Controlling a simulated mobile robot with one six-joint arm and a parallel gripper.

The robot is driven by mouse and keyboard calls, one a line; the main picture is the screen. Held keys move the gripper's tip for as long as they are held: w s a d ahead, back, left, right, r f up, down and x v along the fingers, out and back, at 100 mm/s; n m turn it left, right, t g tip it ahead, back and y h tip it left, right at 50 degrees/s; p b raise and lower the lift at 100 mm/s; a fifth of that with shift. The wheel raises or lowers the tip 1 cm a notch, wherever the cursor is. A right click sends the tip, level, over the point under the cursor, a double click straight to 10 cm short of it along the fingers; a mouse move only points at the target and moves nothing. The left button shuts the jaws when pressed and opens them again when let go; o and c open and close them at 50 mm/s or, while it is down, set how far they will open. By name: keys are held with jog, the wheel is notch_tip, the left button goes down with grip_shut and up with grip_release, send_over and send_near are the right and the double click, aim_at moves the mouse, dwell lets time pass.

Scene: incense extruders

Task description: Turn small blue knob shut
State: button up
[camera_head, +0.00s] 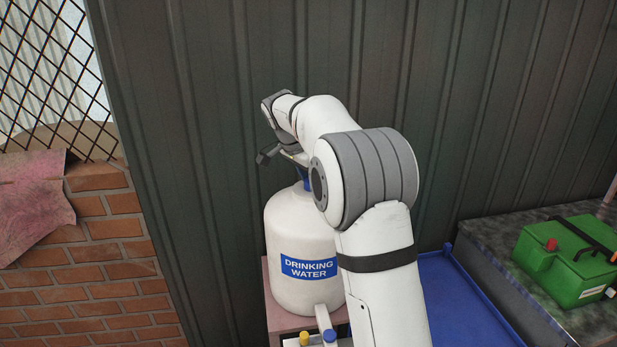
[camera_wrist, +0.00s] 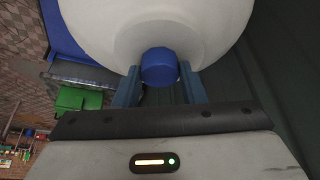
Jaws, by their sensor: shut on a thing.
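A white water container (camera_head: 300,240) with a blue "DRINKING WATER" label stands upright. A blue knob (camera_head: 306,184) shows at its neck, partly hidden by my arm. In the wrist view, the blue knob (camera_wrist: 160,67) sits against the white container (camera_wrist: 105,25), between the two blue fingers of my gripper (camera_wrist: 160,88). The fingers close around the knob from both sides. Which way the knob is turned cannot be told. A second small blue piece (camera_head: 329,336) shows low in front of the container, on a white fitting.
A small yellow knob (camera_head: 303,338) is beside the low blue piece. A blue tray (camera_head: 465,310) lies right of my arm. A green box (camera_head: 570,265) stands on the dark counter at right. A corrugated wall (camera_head: 215,130) is close behind, and a brick wall (camera_head: 100,270) is left.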

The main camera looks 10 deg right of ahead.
jog(key=m+g+p, duration=0.1)
jog(key=m, duration=0.4)
jog(key=shift+w+a+r+g+p, duration=0.1)
jog(key=shift+w+g+p, duration=0.05)
jog(key=shift+g+p, duration=0.25)
jog(key=shift+m, duration=0.4)
jog(key=o, duration=1)
jog(key=v, duration=0.7)
jog(key=shift+a+r, duration=0.25)
jog(key=shift+a, duration=0.05)
